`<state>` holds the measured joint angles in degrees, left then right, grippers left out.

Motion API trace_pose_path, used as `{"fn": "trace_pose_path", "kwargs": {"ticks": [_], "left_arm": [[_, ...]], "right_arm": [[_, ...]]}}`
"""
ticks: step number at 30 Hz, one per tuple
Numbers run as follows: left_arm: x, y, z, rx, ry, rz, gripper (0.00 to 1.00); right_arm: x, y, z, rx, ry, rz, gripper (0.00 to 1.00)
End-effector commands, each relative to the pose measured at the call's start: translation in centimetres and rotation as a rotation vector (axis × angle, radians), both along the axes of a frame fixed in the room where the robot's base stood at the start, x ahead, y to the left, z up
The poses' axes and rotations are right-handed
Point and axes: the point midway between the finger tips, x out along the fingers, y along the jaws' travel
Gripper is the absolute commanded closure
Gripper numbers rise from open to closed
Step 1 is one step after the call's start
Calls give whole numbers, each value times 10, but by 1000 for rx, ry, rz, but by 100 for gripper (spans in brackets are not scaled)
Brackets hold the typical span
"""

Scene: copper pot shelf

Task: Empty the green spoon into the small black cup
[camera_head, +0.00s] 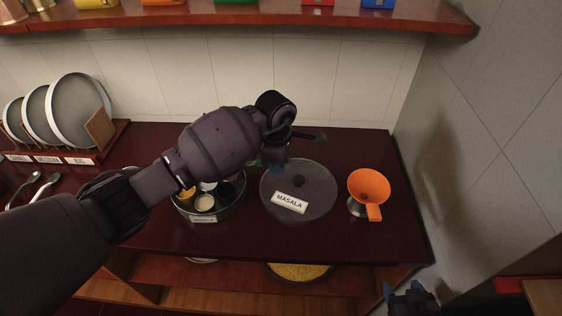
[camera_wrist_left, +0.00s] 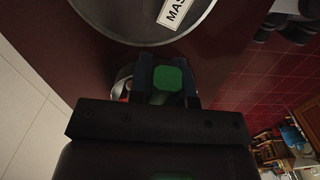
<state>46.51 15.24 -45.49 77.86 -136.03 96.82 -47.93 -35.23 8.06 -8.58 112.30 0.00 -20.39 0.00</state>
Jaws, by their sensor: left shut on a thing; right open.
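My left gripper (camera_head: 273,164) is over the gap between the round spice tin (camera_head: 205,218) and the masala lid. It is shut on the green spoon (camera_wrist_left: 170,80), whose green handle shows between the jaws in the left wrist view. The spoon's bowl is mostly hidden, so I cannot tell what is in it. The small black cup (camera_head: 227,191) sits at the right side of the tin, partly covered by my left arm. My right gripper (camera_head: 411,297) is open at the bottom edge, away from these things.
The grey round lid labelled MASALA (camera_head: 317,196) lies right of the tin. An orange funnel (camera_head: 368,186) stands further right. A plate rack (camera_head: 85,158) and metal spoons (camera_head: 45,186) are at the left. A shelf (camera_head: 230,17) runs above.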

Motion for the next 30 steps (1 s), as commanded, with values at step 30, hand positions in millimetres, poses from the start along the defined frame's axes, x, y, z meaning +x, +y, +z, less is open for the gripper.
{"fn": "trace_pose_path", "kwargs": {"ticks": [30], "left_arm": [[-24, 33, 5, -368, -264, 2, 100]], "right_arm": [[-2, 0, 2, 1, 5, -1, 40]]}}
